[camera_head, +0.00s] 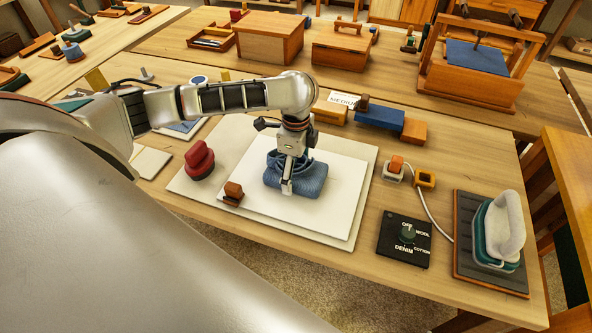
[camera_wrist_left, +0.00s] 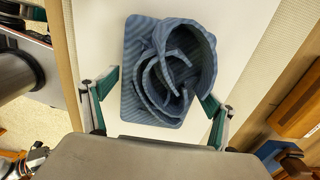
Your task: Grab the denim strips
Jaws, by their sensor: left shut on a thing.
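The denim strips (camera_head: 312,178) are a blue, ribbed bundle with loose loops on top, lying on a white board (camera_head: 340,200). In the left wrist view the denim strips (camera_wrist_left: 172,65) show as curled loops over a flat, striped, folded piece. My left gripper (camera_head: 287,185) points down over the bundle from above. In the left wrist view my left gripper (camera_wrist_left: 160,88) has a finger on either side of the loops and is shut on the denim. The gripper hides part of the bundle in the head view. My right gripper is not in view.
A red-handled object (camera_head: 200,160) and a small wooden block (camera_head: 233,193) stand left of the bundle. A black dial panel (camera_head: 404,240) marked "DENIM" and an iron (camera_head: 500,230) on a dark pad are at right. Wooden boxes (camera_head: 270,38) and a small loom (camera_head: 475,57) stand behind.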

